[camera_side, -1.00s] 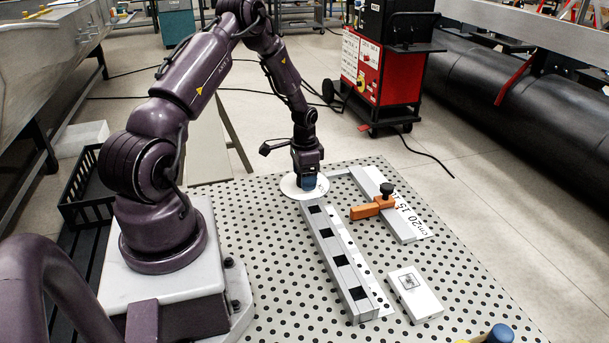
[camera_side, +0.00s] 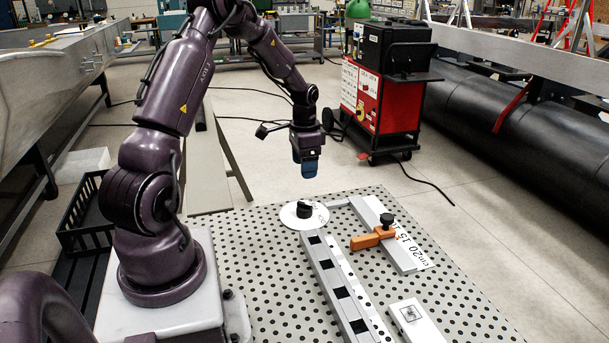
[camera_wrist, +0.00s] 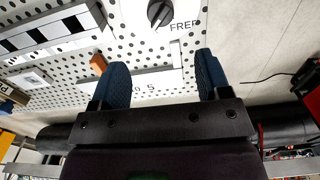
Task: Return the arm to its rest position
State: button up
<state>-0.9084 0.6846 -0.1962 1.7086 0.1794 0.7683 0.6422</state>
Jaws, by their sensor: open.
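My gripper (camera_side: 310,172) hangs in the air above the far end of the perforated table, over the white disc with the black knob. Its blue fingers point down. In the wrist view my gripper (camera_wrist: 162,72) shows two blue fingers well apart with nothing between them. The white disc (camera_side: 290,216) lies on the table, and the black knob (camera_side: 304,209) stands on it, clear of the fingers. The knob also shows in the wrist view (camera_wrist: 159,13), near lettering that is partly cut off.
A long rail with black squares (camera_side: 334,275) runs along the table (camera_side: 255,270). An orange clamp (camera_side: 372,238) with a black knob sits by a lettered bar (camera_side: 408,252). A white block (camera_side: 418,322) lies at the front right. A black crate (camera_side: 85,222) stands left; a red cart (camera_side: 372,105) stands behind.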

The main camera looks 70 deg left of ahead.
jog(key=shift+r, duration=0.1)
dwell(0.3)
jog(key=s+d+r+t, duration=0.2)
jog(key=s+d+r, duration=0.2)
jog(key=d+r, duration=0.3)
jog(key=s+d+r+t, duration=0.1)
jog(key=s+d+r, duration=0.3)
jog(key=d, duration=0.9)
jog(key=s+d+r+t, duration=0.2)
jog(key=s+d+r, duration=0.2)
jog(key=d+r, duration=0.6)
jog(key=shift+t, duration=0.3)
